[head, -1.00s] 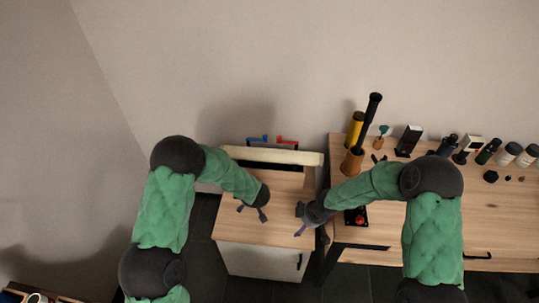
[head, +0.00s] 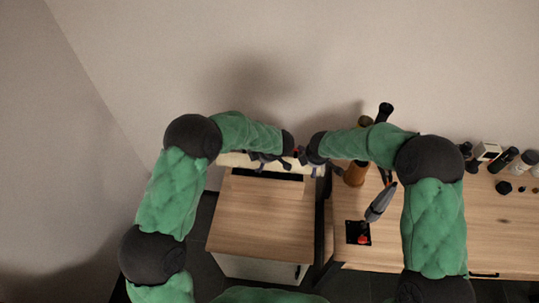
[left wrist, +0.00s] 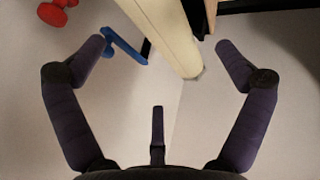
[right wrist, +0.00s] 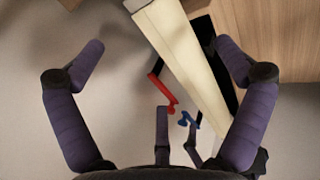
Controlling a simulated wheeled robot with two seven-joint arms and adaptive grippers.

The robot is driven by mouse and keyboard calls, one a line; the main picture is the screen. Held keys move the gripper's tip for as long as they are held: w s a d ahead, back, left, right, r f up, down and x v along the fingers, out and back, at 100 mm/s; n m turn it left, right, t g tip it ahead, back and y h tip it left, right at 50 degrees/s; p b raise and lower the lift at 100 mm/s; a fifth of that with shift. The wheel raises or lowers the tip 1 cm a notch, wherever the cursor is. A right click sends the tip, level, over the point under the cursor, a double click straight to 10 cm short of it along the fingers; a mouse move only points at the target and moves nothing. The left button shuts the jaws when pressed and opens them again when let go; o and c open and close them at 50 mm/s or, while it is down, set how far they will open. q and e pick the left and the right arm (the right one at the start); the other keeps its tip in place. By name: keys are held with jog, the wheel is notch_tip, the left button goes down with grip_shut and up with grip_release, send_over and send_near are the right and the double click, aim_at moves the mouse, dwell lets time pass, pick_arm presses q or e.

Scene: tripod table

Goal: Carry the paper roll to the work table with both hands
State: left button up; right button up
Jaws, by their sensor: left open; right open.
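The paper roll (head: 232,160) is a long cream cylinder lying along the back edge of a wooden cabinet. My left gripper (head: 268,160) and right gripper (head: 305,157) are above its middle and right part in the head view, hiding much of it. In the left wrist view, the roll (left wrist: 165,35) runs between the spread fingers, with one end showing, and touches none of them. In the right wrist view, the roll (right wrist: 185,60) also runs between open fingers, apart from them. The work table (head: 470,230) is the wooden one at right.
The cabinet top (head: 260,215) is bare. A red hook (right wrist: 160,92) and blue hook (right wrist: 185,118) are beside the roll. The work table holds a brown holder (head: 356,173), a black pad (head: 353,238), a grey pointed tool (head: 380,203) and several small containers at the back.

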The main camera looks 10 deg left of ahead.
aim_at(232, 159)
pick_arm(q)
jog(key=shift+x, duration=5.35)
pick_arm(e)
jog(key=shift+x, duration=5.3)
pick_arm(q)
jog(key=c, duration=1.7)
pick_arm(e)
jog(key=shift+s+f, duration=0.1)
jog(key=shift+s, duration=0.05)
jog(key=c, duration=1.6)
pick_arm(q)
jog(key=shift+r, duration=0.1)
pick_arm(e)
jog(key=shift+c, duration=0.2)
